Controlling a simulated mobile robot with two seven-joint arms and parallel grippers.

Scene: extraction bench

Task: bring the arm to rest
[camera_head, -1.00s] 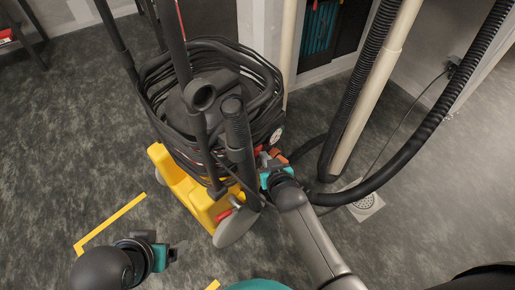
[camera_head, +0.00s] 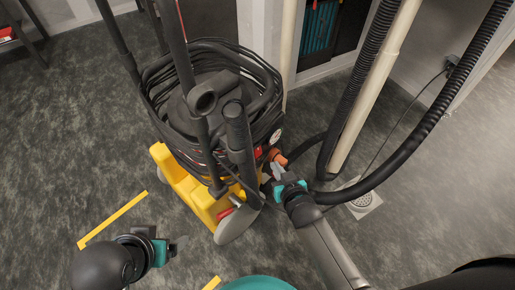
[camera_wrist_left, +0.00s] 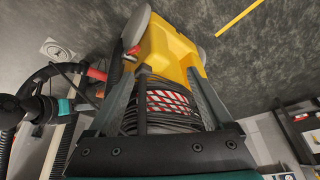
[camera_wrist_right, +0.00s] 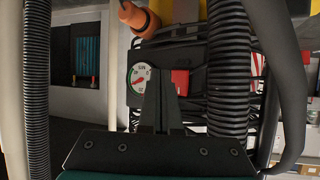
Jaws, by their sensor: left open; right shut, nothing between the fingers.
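My right gripper (camera_head: 277,174) is shut with nothing between its fingers, low beside the right side of a yellow and black wheeled machine (camera_head: 205,200). In the right wrist view its closed fingers (camera_wrist_right: 160,90) stand in front of a round dial gauge (camera_wrist_right: 142,77). An orange fitting (camera_head: 278,157) is just beyond the gripper, apart from it; it also shows in the right wrist view (camera_wrist_right: 138,18). My left gripper (camera_head: 178,246) is open and empty above the floor at lower left. In the left wrist view its spread fingers (camera_wrist_left: 160,85) frame the machine's coiled black hose.
A thick black corrugated hose (camera_head: 420,143) loops close to my right arm. A cream pipe (camera_head: 375,85) rises behind it. A floor drain (camera_head: 363,202) lies at right. Yellow floor tape (camera_head: 112,220) marks the left. Open carpet lies at far left.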

